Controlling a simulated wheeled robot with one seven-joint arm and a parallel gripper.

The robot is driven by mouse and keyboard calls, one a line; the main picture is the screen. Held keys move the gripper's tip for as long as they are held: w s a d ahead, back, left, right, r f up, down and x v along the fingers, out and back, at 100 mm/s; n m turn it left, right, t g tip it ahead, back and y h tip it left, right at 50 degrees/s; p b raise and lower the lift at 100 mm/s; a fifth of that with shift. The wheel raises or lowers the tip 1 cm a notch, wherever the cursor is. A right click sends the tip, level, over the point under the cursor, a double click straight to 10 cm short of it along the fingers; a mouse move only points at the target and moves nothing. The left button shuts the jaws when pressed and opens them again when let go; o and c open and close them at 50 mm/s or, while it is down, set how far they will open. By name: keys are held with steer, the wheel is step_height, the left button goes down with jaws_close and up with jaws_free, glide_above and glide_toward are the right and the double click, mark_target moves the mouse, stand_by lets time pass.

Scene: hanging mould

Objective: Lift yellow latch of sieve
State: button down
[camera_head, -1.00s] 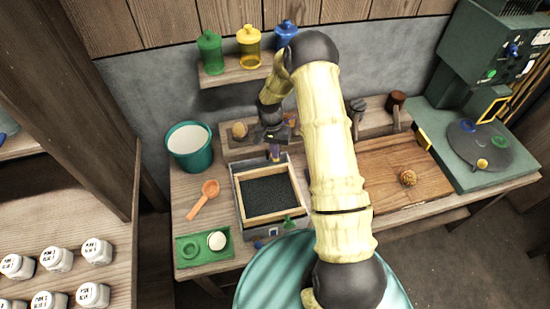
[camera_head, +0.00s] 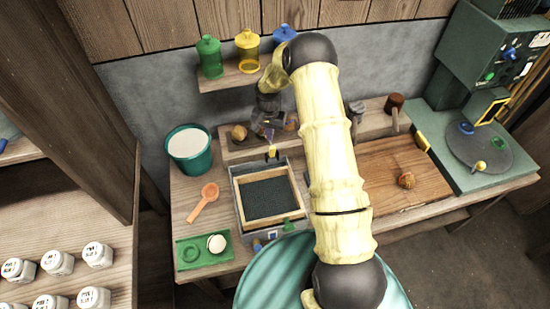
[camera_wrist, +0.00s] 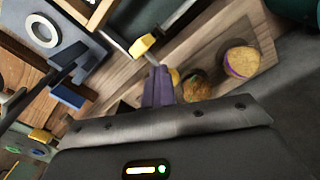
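The sieve is a wooden frame (camera_head: 238,207) around dark mesh, in a grey box on the bench. Its yellow latch (camera_head: 272,152) stands at the middle of the far edge. It also shows in the wrist view as a yellow block (camera_wrist: 143,45) on a dark bar. My gripper (camera_head: 269,134) is just behind and above the latch in the head view. In the wrist view its purple fingers (camera_wrist: 160,85) are close together, with nothing seen between them. The fingertips are near the yellow block and look apart from it. A green latch (camera_head: 289,226) is at the near edge.
A wooden ledge (camera_head: 235,150) with round brown items runs behind the sieve. A teal bucket (camera_head: 188,147) and an orange scoop (camera_head: 204,202) are to the left. A green tray (camera_head: 200,250) lies at front left. A wooden board (camera_head: 390,180) is to the right.

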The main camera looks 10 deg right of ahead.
steer(key=shift+w+d+r+p, duration=0.25)
steer(key=shift+w+r+p, duration=0.35)
steer(key=shift+w, duration=0.05)
steer(key=shift+w+d+r+p, duration=0.2)
steer(key=shift+w+r+p, duration=0.35)
steer(key=shift+w+r, duration=0.1)
steer(key=shift+s+a+r, duration=0.1)
steer(key=shift+r, duration=0.15)
steer(key=shift+s+a+r, duration=0.2)
steer(key=shift+s+a, duration=0.1)
steer(key=shift+w+d+f, duration=0.1)
steer(key=s+r+p, duration=0.1)
steer(key=s+r, duration=0.1)
steer(key=s, duration=0.6)
steer(key=shift+s, duration=0.2)
steer(key=shift+w, duration=0.1)
